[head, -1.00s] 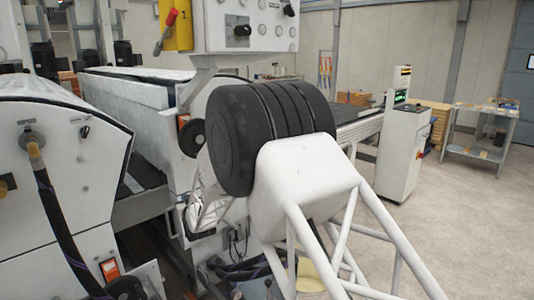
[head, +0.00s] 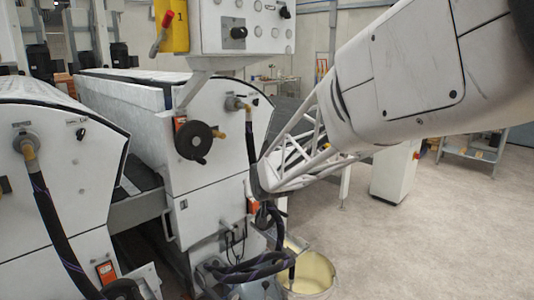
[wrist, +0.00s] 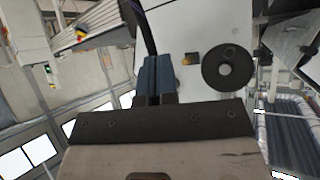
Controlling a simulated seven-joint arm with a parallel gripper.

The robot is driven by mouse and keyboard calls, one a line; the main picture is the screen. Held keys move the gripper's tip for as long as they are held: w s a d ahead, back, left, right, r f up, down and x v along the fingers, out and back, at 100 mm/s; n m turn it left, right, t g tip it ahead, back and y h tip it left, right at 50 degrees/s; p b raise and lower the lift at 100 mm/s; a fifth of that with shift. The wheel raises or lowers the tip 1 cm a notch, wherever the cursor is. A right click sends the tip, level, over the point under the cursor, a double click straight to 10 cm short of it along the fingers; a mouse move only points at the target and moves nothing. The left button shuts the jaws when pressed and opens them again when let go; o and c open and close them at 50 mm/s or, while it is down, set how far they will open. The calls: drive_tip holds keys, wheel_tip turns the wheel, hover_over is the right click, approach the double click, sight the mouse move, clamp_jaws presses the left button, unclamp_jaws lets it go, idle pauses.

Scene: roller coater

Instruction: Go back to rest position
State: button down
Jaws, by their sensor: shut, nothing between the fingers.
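In the wrist view my gripper (wrist: 158,78) shows two blue fingers side by side, shut with nothing between them. They point toward a white machine panel (wrist: 188,90), and how far they are from it I cannot tell. In the head view my white arm comes in from the upper right with its lattice part in front of the coating machine (head: 222,178). I cannot make out my gripper's fingers in that view.
A black handwheel (head: 194,141) sticks out of the machine beside my arm; one also shows in the wrist view (wrist: 228,68). A bucket of pale liquid (head: 314,278) stands below with dark hoses (head: 245,270). A control box (head: 240,30) hangs above.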

drive_tip(key=s+d+m+g+h, duration=0.1)
drive_tip(key=s+d, duration=0.6)
drive_tip(key=s, duration=0.7)
drive_tip(key=s+d+m+g+h, duration=0.1)
drive_tip(key=s+d+g, duration=0.3)
drive_tip(key=s, duration=1)
drive_tip(key=s+d+m+g+h, duration=0.1)
drive_tip(key=s+d+g, duration=0.2)
drive_tip(key=s+d, duration=0.7)
drive_tip(key=s, duration=0.4)
drive_tip(key=shift+s+d+f, duration=0.2)
drive_tip(key=shift+s+f, duration=0.1)
